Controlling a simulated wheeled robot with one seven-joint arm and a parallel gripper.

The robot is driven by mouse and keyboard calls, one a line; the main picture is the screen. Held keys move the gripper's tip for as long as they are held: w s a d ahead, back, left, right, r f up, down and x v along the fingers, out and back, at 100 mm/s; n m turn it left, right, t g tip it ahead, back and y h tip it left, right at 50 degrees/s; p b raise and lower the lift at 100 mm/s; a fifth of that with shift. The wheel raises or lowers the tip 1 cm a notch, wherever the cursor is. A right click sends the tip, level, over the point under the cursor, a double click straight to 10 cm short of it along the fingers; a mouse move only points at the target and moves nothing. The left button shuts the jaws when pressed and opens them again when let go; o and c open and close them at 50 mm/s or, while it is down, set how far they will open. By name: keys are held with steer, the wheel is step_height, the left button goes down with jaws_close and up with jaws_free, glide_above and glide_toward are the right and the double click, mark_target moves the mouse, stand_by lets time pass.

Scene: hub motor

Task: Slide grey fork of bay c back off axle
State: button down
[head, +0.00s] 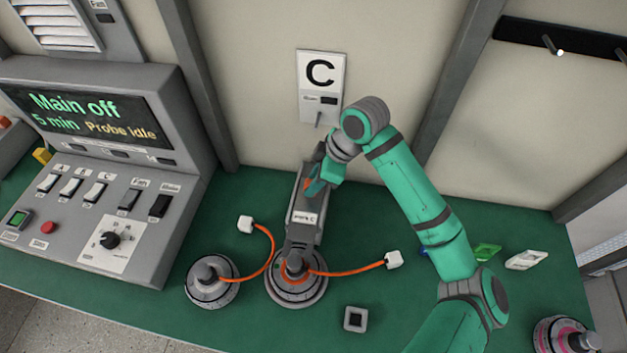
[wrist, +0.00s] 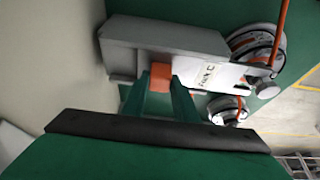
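The grey fork (head: 304,222) of bay C, with a white label, runs from below the C sign to a motor hub (head: 296,290). Its near end is at the hub's axle; the exact fit there is too small to tell. In the wrist view the fork (wrist: 165,37) crosses the top, with the hub (wrist: 257,45) at its right end. An orange block (wrist: 160,77) sits on the fork's side. My gripper (wrist: 161,85) has one green finger on each side of this block and appears closed on it. In the head view my gripper (head: 314,186) is at the fork's far half.
A second hub (head: 212,283) stands left of the fork. Orange cables end in white plugs (head: 245,225) (head: 393,260). A control console (head: 100,190) reads "Main off". A small grey square block (head: 355,319) lies in front; a pink-ringed hub (head: 563,338) is at right.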

steer(key=shift+w+a, duration=0.1)
steer(key=shift+w, duration=0.95)
steer(key=shift+w+d, duration=0.45)
steer(key=shift+w, duration=0.1)
steer(key=c, duration=1.4)
jaws_free()
steer(key=shift+r, duration=0.1)
